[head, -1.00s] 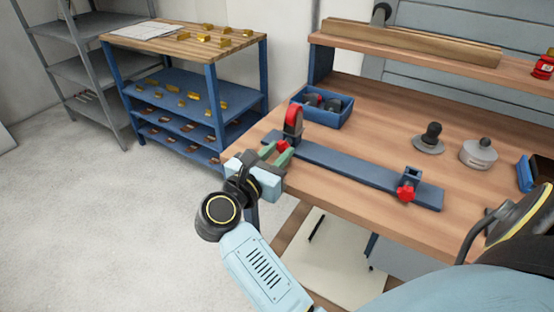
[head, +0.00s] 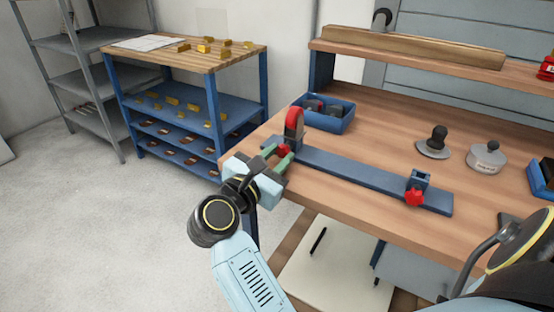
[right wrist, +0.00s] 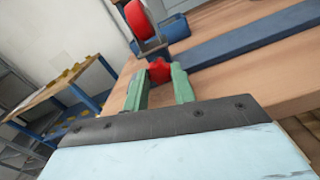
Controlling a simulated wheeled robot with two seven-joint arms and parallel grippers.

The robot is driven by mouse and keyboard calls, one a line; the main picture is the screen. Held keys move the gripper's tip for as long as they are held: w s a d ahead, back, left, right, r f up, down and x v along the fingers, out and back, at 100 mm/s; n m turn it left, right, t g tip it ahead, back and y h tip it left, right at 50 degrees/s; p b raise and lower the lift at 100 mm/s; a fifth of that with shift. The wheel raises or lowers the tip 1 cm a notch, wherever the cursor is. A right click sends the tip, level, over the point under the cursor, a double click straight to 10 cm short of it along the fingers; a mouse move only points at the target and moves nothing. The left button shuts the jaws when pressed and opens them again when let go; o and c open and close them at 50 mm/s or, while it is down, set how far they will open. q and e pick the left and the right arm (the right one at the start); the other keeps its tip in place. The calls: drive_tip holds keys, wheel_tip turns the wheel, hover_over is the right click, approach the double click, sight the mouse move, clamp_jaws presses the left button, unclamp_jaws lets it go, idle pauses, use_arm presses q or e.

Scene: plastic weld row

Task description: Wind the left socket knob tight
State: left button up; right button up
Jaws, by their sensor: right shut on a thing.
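The left socket knob (head: 284,149) is red and sits at the left end of a long blue bar on the bench, below an upright red ring piece (head: 294,124). My right gripper (head: 278,156) is shut on this knob, its green fingers on either side of it. The right wrist view shows the knob (right wrist: 159,71) between the two fingertips (right wrist: 160,82), partly hidden by them. A second red knob (head: 414,197) is on a blue socket at the bar's right end. My left gripper is not in view.
The blue bar (head: 365,179) lies along the wooden bench's front edge. A blue bin (head: 331,123) with dark parts stands behind it. A dark-knobbed disc (head: 434,148) and a grey round weight (head: 486,157) stand to the right. A blue shelf cart (head: 212,107) stands at the left.

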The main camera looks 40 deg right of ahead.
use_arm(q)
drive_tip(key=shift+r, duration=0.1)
use_arm(e)
drive_tip(key=shift+f, duration=0.1)
drive_tip(key=o, duration=1)
wheel_tip(320, 180, up, 3)
drive_tip(key=shift+r+p, duration=0.1)
drive_tip(key=shift+p, duration=0.85)
wheel_tip(320, 180, up, 2)
drive_tip(key=shift+r+p, duration=0.15)
drive_tip(key=shift+p, duration=0.65)
wheel_tip(320, 180, up, 3)
drive_tip(key=shift+f+p, duration=0.15)
drive_tip(key=shift+p, duration=0.75)
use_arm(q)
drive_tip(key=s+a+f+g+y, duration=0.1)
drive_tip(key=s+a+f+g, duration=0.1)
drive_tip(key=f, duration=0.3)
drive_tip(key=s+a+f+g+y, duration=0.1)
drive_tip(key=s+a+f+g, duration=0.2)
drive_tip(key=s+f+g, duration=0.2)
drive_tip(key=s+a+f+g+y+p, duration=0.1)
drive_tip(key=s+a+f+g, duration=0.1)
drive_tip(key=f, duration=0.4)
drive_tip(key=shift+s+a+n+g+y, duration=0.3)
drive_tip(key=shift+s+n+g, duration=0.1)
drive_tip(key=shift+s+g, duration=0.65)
use_arm(e)
drive_tip(key=shift+r, duration=0.95)
